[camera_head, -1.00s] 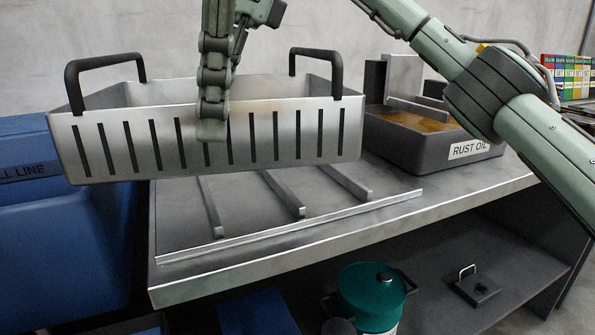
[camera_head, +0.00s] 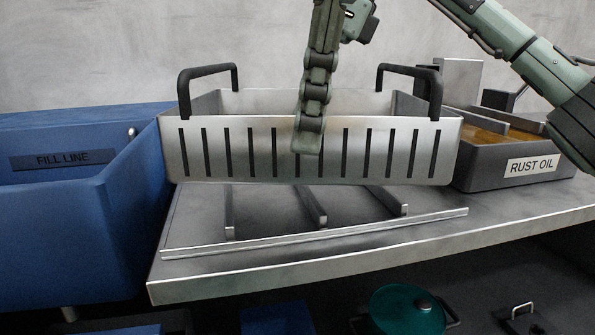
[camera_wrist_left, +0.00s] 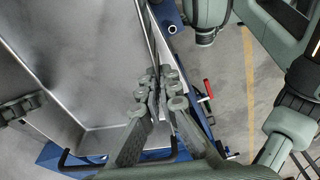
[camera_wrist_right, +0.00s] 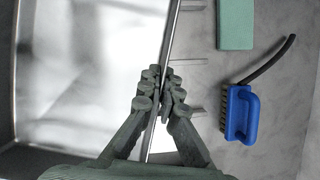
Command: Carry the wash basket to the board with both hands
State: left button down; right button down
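The wash basket (camera_head: 220,165), a slotted metal tub with two black handles, hangs roughly level above the ribbed board (camera_head: 270,210) on the bench. Its base hides the board's back part. My left gripper (camera_head: 308,145) is shut on the basket's near wall; in the left wrist view its fingers (camera_wrist_left: 160,85) pinch the rim. My right gripper (camera_wrist_right: 160,90) is shut on a basket wall in the right wrist view. In the head view its fingers are hidden.
A blue tank (camera_head: 70,220) marked FILL LINE stands left of the bench. A RUST OIL tray (camera_head: 490,165) sits close right of the basket. A blue brush (camera_wrist_right: 242,115) and green block (camera_wrist_right: 236,25) lie beside the basket. A teal pot (camera_head: 405,312) is below.

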aim_at(308, 181)
pick_arm(q)
jog(key=shift+f, duration=0.15)
pick_arm(e)
jog(key=shift+f, duration=0.1)
